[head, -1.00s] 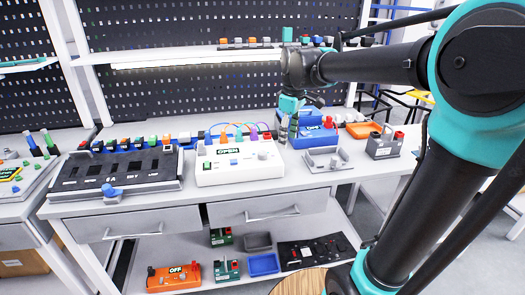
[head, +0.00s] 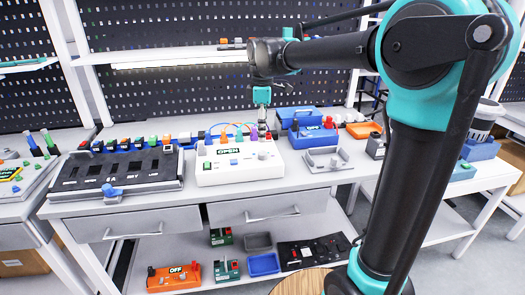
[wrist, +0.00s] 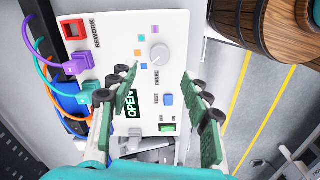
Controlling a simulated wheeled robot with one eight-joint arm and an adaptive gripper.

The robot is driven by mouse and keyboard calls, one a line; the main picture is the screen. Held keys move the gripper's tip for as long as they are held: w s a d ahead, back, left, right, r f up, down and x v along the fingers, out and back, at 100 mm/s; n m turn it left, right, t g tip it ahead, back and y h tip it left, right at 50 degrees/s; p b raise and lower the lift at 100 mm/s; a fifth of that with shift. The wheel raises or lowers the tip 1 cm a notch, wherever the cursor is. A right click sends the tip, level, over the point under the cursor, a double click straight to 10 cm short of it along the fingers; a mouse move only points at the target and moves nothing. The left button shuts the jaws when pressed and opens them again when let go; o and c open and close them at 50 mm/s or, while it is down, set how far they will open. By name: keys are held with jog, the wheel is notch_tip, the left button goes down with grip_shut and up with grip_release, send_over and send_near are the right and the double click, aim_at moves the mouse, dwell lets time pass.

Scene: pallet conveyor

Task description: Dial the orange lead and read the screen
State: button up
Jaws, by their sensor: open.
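The white tester box (head: 240,175) stands on the bench, and its screen (wrist: 132,104) reads OPEN. A pale round dial (wrist: 160,53) sits on its face beside several small coloured marks; I cannot tell which mark it points at. An orange lead (wrist: 70,112) runs to the box's edge beside a teal lead (wrist: 50,82) and a purple lead (wrist: 42,50). In the head view my gripper (head: 262,122) is above the box's right part.
The box face also has a blue TEST button (wrist: 168,99), a green switch (wrist: 168,127) and a red REWORK square (wrist: 72,30). A black slotted rack (head: 120,172) lies to the left. A grey fixture (head: 327,160) and a blue case (head: 313,137) stand to the right.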

aim_at(263, 153)
notch_tip(263, 153, down, 8)
jog(key=shift+f, duration=0.1)
dwell(0.4)
grip_shut()
